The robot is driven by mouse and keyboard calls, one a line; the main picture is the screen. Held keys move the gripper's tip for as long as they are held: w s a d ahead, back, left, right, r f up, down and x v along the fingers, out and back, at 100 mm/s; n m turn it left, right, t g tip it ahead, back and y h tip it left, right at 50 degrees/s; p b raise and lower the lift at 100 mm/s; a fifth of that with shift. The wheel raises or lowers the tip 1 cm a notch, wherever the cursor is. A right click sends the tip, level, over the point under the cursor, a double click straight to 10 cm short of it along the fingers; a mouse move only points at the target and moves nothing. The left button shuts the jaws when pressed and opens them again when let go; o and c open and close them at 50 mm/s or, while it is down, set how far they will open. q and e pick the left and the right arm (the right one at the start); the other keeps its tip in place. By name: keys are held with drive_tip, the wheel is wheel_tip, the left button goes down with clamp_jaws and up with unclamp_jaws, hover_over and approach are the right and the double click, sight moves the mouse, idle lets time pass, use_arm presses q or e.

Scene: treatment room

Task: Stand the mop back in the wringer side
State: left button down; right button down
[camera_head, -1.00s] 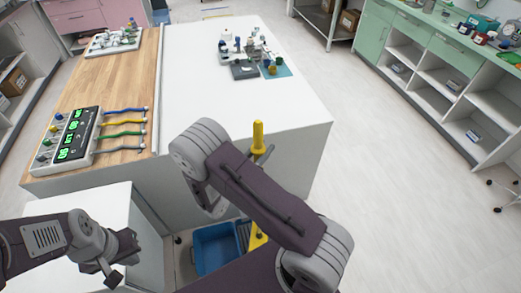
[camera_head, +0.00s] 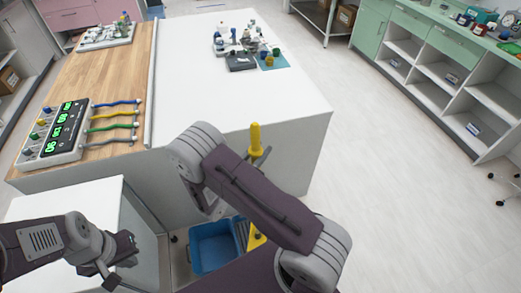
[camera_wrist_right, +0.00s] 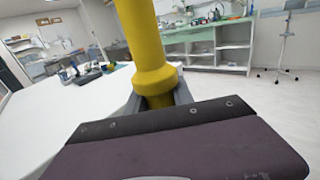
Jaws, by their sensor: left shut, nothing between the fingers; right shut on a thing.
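The mop's yellow handle (camera_head: 255,138) stands roughly upright in front of the white counter. My right gripper (camera_head: 261,158) is shut on it just below the thick yellow top. The right wrist view shows the handle (camera_wrist_right: 148,40) between the fingers (camera_wrist_right: 160,97). The blue bucket (camera_head: 208,246) is on the floor below, left of my right arm. Its slotted wringer side (camera_head: 241,233) is at its right, partly hidden by my arm. The mop's lower end is hidden, so I cannot tell whether it is in the wringer. My left gripper (camera_head: 122,262) is shut and empty at lower left.
The white and wooden counter (camera_head: 285,105) lies just ahead of the mop. A low white cabinet (camera_head: 75,203) stands left of the bucket. A yellow triangle (camera_head: 256,238) shows beside the wringer. The floor (camera_head: 400,200) at right is clear.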

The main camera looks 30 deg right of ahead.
drive_tip(key=shift+f+b, duration=0.5)
drive_tip(key=shift+f, duration=0.05)
drive_tip(key=c, duration=1)
unclamp_jaws()
drive_tip(key=b+v, duration=0.1)
drive_tip(key=v, duration=0.8)
drive_tip(key=shift+s, duration=0.1)
drive_tip(key=shift+a+f, duration=0.1)
